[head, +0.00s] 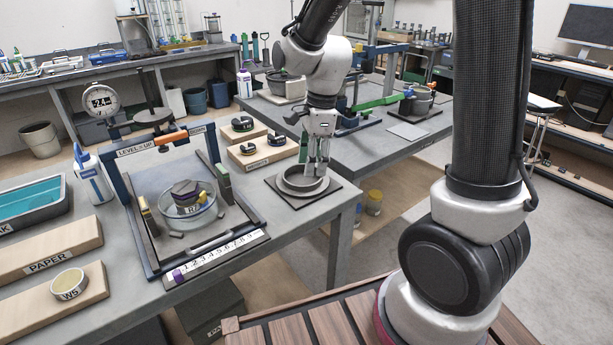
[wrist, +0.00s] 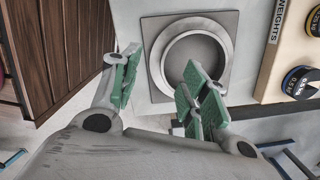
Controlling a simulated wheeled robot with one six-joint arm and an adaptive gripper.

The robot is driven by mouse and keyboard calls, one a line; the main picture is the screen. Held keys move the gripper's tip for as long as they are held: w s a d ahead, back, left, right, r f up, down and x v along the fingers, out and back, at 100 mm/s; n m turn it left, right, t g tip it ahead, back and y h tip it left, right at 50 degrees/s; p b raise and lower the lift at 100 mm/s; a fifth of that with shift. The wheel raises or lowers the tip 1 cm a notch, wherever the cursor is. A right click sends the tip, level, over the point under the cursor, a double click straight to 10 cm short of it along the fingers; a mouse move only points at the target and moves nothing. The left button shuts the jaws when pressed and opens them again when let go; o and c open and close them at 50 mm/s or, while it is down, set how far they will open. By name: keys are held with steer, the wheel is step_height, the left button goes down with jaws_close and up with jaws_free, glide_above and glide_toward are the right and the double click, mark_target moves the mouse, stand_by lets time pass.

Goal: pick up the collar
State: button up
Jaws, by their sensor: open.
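The collar (head: 299,190) is a grey ring lying flat on a dark square plate (head: 312,204) near the right corner of the bench. In the wrist view the collar (wrist: 155,58) shows from above on its grey plate (wrist: 147,27). My gripper (head: 317,168) points down over the collar. The right finger covers part of the collar's near right rim. Whether a fingertip touches the collar I cannot tell.
Wooden blocks with dark weights (head: 263,154) stand behind left of the plate. A blue frame (head: 135,233) with a glass dish (head: 174,213) stands to the left. A ruler strip (head: 216,258) lies along the bench's front edge. The bench's right edge is close to the plate.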

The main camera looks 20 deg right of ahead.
mark_target(308, 192)
steer(key=f, duration=0.5)
steer(key=a+f, duration=0.1)
steer(key=f, duration=0.1)
steer(key=shift+w+f, duration=0.1)
steer(key=shift+f, duration=0.2)
steer(key=shift+c, duration=0.2)
jaws_close()
